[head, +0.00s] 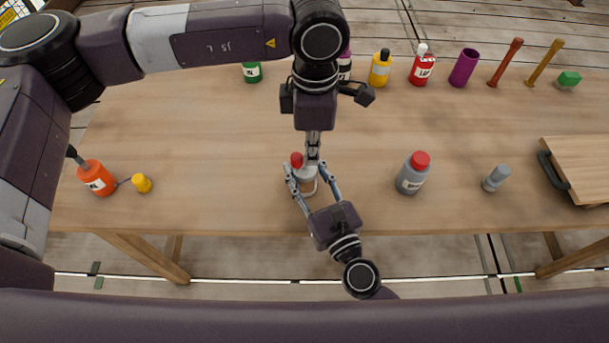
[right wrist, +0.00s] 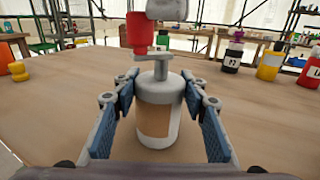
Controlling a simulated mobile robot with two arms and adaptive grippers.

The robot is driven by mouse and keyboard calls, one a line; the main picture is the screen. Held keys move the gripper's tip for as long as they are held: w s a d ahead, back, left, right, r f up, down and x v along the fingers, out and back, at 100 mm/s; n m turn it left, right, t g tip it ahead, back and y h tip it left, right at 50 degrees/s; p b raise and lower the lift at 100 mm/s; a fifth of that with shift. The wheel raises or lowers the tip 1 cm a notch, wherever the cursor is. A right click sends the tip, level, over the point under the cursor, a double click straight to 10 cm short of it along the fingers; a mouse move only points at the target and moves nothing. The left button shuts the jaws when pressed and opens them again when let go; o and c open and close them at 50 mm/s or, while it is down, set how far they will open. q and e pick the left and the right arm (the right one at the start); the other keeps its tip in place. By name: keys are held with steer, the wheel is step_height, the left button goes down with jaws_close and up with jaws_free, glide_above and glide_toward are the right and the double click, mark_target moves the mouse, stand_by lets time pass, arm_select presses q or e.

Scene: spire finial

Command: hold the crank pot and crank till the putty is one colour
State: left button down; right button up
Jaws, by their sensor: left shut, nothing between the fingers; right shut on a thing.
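The crank pot (head: 308,187) stands upright near the front edge of the table; it is pale with a tan label, and in the right wrist view the pot (right wrist: 158,112) shows a crank with a red knob (right wrist: 140,32) on top. My right gripper (head: 314,188) is shut around the pot's sides, one finger pad on each side (right wrist: 160,115). My left gripper (head: 312,160) comes down from above, shut and empty, with its tips close beside the red knob; whether they touch it I cannot tell. The putty inside is hidden.
A grey bottle with a red cap (head: 412,174) and a small grey cylinder (head: 496,178) stand to the right. An orange bottle (head: 97,178) and a yellow piece (head: 142,183) are at left. Several bottles and a purple cup (head: 464,68) line the back. A wooden board (head: 580,165) lies far right.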

arm_select(q)
steer(key=shift+r, duration=2.25)
arm_select(e)
steer(key=o, duration=1.3)
